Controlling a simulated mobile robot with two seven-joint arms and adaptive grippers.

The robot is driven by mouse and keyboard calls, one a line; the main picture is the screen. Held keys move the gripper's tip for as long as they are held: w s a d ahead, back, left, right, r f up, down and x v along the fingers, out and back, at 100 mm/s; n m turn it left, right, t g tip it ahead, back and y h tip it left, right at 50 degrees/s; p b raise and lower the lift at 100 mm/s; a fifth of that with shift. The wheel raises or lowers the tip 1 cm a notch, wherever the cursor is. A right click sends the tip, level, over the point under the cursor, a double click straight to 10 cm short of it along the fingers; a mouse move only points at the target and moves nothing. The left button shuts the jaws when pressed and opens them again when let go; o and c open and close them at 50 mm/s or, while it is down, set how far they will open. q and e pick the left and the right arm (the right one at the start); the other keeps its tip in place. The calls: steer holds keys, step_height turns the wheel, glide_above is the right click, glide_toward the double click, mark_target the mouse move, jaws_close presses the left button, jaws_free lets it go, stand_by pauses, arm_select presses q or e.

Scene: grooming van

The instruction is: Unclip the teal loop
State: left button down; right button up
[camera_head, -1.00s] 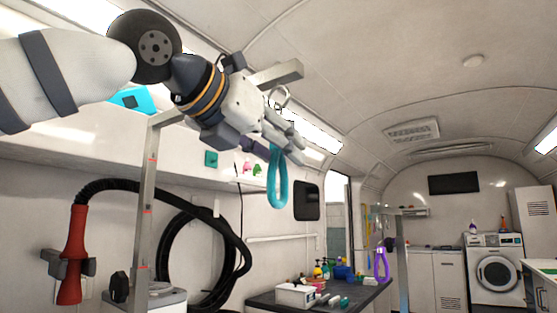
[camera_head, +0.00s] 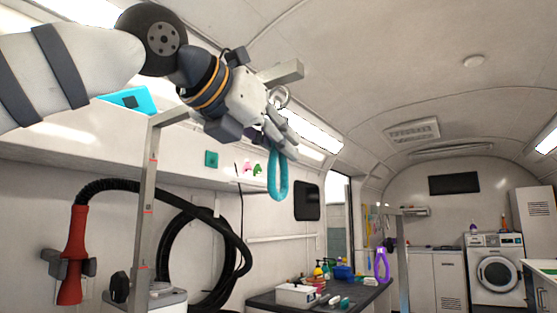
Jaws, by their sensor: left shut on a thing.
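The teal loop (camera_head: 278,178) hangs in the upper middle of the head view, just below the fingers of my left gripper (camera_head: 284,140). My left gripper is shut on the loop's upper end, which the fingers hide. A metal ring (camera_head: 280,97) shows just above the fingers, by the end of the grooming post's top bar (camera_head: 280,73). I cannot tell whether the loop is still joined to the ring. My right gripper is not in view.
The upright post (camera_head: 149,200) stands left of the loop. A red dryer nozzle (camera_head: 71,255) with a black hose hangs at left. A dark table (camera_head: 265,300) below bears a white box (camera_head: 295,294) and bottles. A purple loop (camera_head: 382,265) hangs farther back.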

arm_select(q)
steer(key=shift+r, duration=0.4)
steer(key=shift+s, duration=0.1)
steer(key=shift+f+v, duration=0.25)
steer(key=shift+v, duration=0.8)
steer(key=shift+f+v, duration=0.25)
steer(key=shift+v, duration=0.85)
steer(key=shift+a, duration=0.1)
steer(key=v, duration=0.4)
steer(key=shift+s, duration=0.1)
